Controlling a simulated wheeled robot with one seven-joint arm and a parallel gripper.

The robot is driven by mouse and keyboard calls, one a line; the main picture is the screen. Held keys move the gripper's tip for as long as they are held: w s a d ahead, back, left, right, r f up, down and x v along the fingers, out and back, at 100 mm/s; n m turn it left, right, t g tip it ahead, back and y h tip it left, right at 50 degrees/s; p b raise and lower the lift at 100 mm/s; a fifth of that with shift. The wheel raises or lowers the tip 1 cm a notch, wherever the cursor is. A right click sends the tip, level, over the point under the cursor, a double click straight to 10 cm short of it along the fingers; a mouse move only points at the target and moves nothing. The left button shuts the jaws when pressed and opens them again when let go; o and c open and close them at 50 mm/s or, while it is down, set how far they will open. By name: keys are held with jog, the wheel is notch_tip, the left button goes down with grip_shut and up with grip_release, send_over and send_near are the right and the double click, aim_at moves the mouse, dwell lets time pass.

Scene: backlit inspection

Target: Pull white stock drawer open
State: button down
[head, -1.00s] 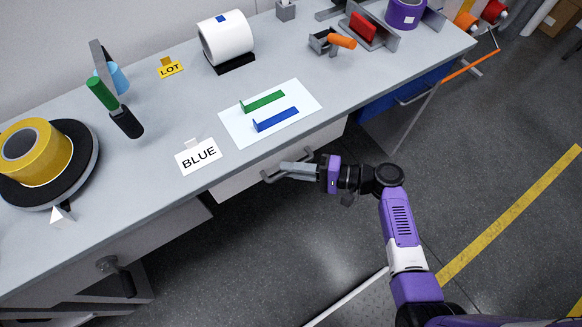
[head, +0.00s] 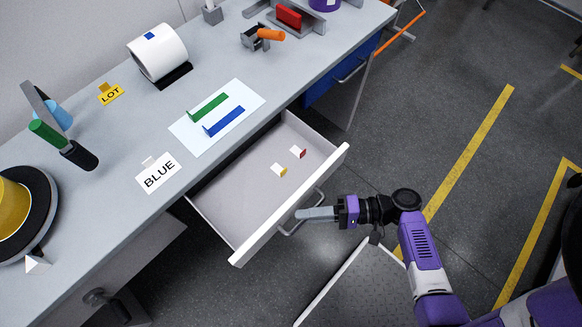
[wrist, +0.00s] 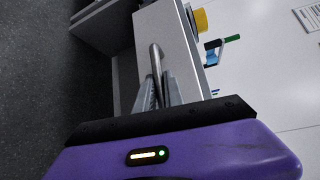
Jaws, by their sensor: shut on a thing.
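The white stock drawer (head: 240,245) stands pulled out from under the grey bench in the head view, its inside showing. Two small blocks lie in it, one yellow and white (head: 280,170) and one red and white (head: 299,152). My gripper (head: 300,214) is at the drawer's front, shut on its grey bar handle (head: 288,230). In the wrist view the handle (wrist: 156,58) runs between the two fingers (wrist: 159,92), with the drawer front (wrist: 170,28) just beyond.
A blue drawer (head: 325,88) is shut farther right. Floor to the right is open.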

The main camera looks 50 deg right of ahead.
jog(key=shift+s, duration=1.5)
jog(key=c, duration=1.5)
grip_release()
jog(key=shift+o, duration=0.2)
jog(key=shift+d, duration=0.1)
jog(key=v, duration=0.7)
jog(key=shift+s+d+b, duration=0.2)
jog(key=shift+s+b, duration=0.05)
jog(key=shift+b, duration=0.2)
